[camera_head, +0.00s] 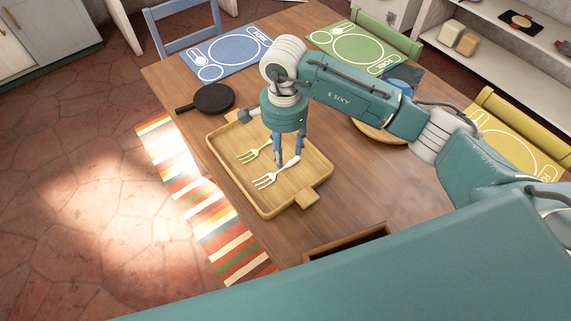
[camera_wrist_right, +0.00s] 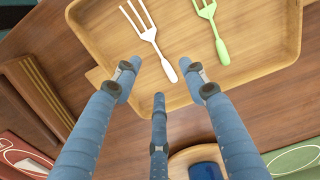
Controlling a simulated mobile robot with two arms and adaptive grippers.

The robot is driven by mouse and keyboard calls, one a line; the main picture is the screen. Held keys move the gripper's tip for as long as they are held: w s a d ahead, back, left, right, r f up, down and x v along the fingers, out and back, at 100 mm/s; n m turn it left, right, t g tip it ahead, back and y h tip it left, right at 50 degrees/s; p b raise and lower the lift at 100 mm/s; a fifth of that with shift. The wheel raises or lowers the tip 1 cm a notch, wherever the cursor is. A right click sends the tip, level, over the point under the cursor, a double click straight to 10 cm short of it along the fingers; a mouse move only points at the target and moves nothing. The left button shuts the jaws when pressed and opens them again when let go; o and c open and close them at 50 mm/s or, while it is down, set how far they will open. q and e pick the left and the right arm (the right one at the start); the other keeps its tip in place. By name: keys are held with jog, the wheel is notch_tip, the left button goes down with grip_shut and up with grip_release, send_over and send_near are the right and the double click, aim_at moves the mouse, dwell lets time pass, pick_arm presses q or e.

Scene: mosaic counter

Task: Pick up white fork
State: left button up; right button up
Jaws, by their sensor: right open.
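The white fork (camera_head: 276,173) lies on the wooden tray (camera_head: 311,198), beside a green fork (camera_head: 254,151). In the right wrist view the white fork (camera_wrist_right: 147,33) lies left of the green fork (camera_wrist_right: 211,24), its handle end pointing toward my fingers. My right gripper (camera_head: 289,157) hangs over the tray, with its fingers pointing down near the white fork's handle. In the right wrist view its three blue fingers (camera_wrist_right: 160,95) are spread apart with nothing between them. I cannot tell whether a finger touches the fork. My left gripper is not in view.
The tray has raised rims and rests on the wooden table (camera_head: 232,178). A black pan (camera_head: 213,98) lies behind it at the left. Blue (camera_head: 227,53), green (camera_head: 352,47) and yellow (camera_head: 515,146) placemats lie along the table edges. A round wooden board (camera_head: 376,134) is partly hidden by my arm.

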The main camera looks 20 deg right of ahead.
aim_at(285, 168)
jog(key=shift+f, duration=0.85)
jog(key=shift+f+p, duration=0.3)
jog(key=shift+f, duration=0.05)
notch_tip(285, 168, down, 4)
jog(key=shift+s+r+p, duration=0.15)
jog(key=shift+r+p, duration=0.05)
jog(key=shift+p, duration=0.55)
jog(key=shift+f, duration=0.5)
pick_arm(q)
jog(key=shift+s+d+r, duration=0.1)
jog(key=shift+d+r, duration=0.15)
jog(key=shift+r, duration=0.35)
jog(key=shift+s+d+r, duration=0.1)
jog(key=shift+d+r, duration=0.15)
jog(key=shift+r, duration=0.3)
pick_arm(e)
jog(key=shift+d, duration=0.1)
grip_shut()
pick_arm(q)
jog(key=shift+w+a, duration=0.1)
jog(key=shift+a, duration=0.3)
